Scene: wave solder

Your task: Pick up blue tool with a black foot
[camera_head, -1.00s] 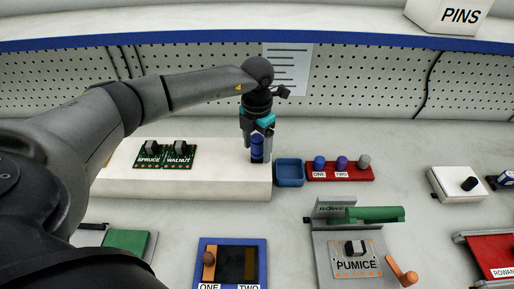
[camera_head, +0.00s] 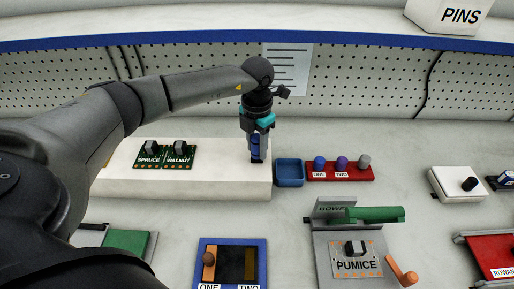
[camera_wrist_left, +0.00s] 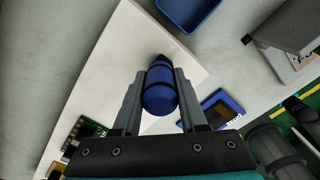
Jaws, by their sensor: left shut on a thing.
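The blue tool (camera_head: 255,146) is a short upright blue cylinder with a dark band and a black foot. It is at the right end of a white block (camera_head: 205,189). My left gripper (camera_head: 256,151) points down and is shut on the blue tool, with a finger on each side. In the left wrist view the blue tool (camera_wrist_left: 160,92) sits between the two fingers (camera_wrist_left: 158,98), with its black end away from the camera. Whether the foot touches the block cannot be told. My right gripper is not in view.
Two green boards, SPRUCE (camera_head: 149,155) and WALNUT (camera_head: 179,155), lie on the white block. A blue tray (camera_head: 289,173) and a red rack (camera_head: 351,177) with knobs stand just right. A PUMICE fixture (camera_head: 333,246) and a blue-framed panel (camera_head: 204,244) are in front.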

